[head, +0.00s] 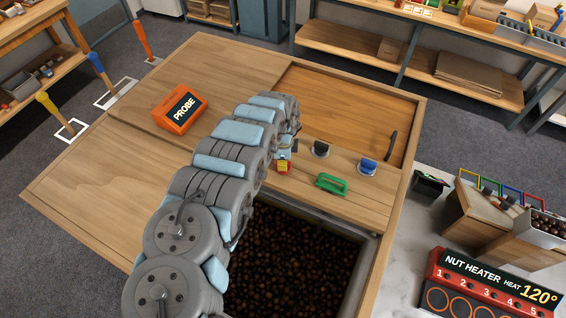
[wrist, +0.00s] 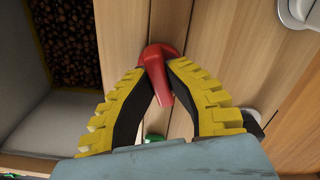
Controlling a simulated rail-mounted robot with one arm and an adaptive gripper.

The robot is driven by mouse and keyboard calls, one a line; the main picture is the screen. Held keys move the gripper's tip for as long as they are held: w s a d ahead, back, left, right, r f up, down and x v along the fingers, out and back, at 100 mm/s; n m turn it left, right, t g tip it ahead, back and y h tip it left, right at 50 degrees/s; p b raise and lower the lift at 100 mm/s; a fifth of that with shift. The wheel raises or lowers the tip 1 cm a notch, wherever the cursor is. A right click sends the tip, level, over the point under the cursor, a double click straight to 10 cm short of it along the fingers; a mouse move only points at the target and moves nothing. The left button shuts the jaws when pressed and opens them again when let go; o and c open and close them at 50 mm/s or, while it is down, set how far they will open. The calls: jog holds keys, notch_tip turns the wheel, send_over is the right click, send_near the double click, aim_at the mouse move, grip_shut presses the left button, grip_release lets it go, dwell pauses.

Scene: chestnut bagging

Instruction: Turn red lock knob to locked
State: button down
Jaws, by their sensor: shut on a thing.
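The red lock knob (wrist: 160,72) shows in the wrist view on the wooden panel, with its lever pointing down in the picture, slightly to the right. My gripper (wrist: 158,68) has yellow-and-black fingers that close around the knob from both sides. In the head view my gripper (head: 283,165) is over the panel, left of the black knob (head: 320,149) and the blue knob (head: 367,166). A small red part shows at its tip there; most of the red knob is hidden by my arm. I cannot read any lock marking.
A green handle (head: 331,184) lies in front of the knobs. An open bin of chestnuts (head: 366,231) is below it. A nut heater (head: 492,285) is at the right.

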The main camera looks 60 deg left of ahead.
jog(key=shift+m, duration=2)
jog(key=c, duration=1)
grip_release()
jog(key=shift+c, duration=0.2)
notch_tip(320, 180, up, 12)
